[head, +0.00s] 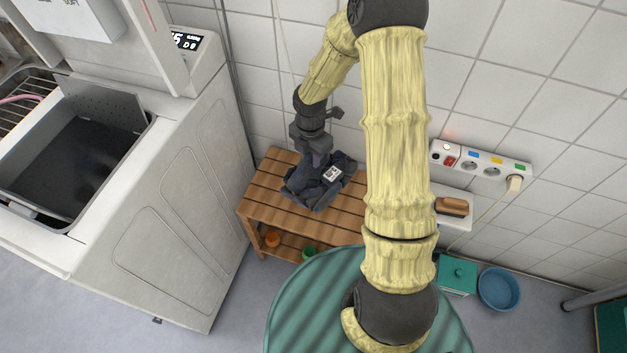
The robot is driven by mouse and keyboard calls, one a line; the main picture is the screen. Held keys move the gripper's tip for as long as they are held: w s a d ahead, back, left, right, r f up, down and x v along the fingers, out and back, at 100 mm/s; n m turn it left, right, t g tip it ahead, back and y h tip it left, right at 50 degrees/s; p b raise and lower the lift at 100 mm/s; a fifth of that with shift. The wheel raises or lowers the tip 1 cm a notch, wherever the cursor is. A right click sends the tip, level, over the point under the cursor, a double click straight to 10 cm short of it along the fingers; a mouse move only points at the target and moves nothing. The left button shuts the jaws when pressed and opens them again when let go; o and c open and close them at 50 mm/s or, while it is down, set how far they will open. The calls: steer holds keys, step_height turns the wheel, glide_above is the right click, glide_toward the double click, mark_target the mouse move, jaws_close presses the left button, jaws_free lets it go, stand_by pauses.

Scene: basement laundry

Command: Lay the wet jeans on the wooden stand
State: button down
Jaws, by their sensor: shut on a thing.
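The wet jeans (318,186) are a dark blue-grey crumpled bundle with a small white label. They are at the top of the slatted wooden stand (262,207), over its middle. My gripper (318,158) points down at the top of the bundle and is shut on the jeans. Its fingertips are partly hidden in the cloth. From this view I cannot tell whether the bundle's full weight rests on the slats. My arm hides the right end of the stand.
A washing machine (170,190) with an open top stands left of the stand. A power strip (482,160) with a plugged-in cable is on the tiled wall. A shelf with a brush (452,206), a teal box (457,275) and a blue basin (499,288) are at right.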

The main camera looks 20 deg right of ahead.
mark_target(312, 172)
steer(key=shift+f+b, duration=0.4)
steer(key=shift+f, duration=1.45)
steer(key=shift+f+b, duration=0.7)
steer(key=shift+f, duration=1.25)
steer(key=c, duration=1.2)
jaws_free()
steer(key=shift+f, duration=0.1)
steer(key=shift+o, duration=0.2)
steer(key=shift+d, duration=0.1)
steer(key=shift+s, duration=0.1)
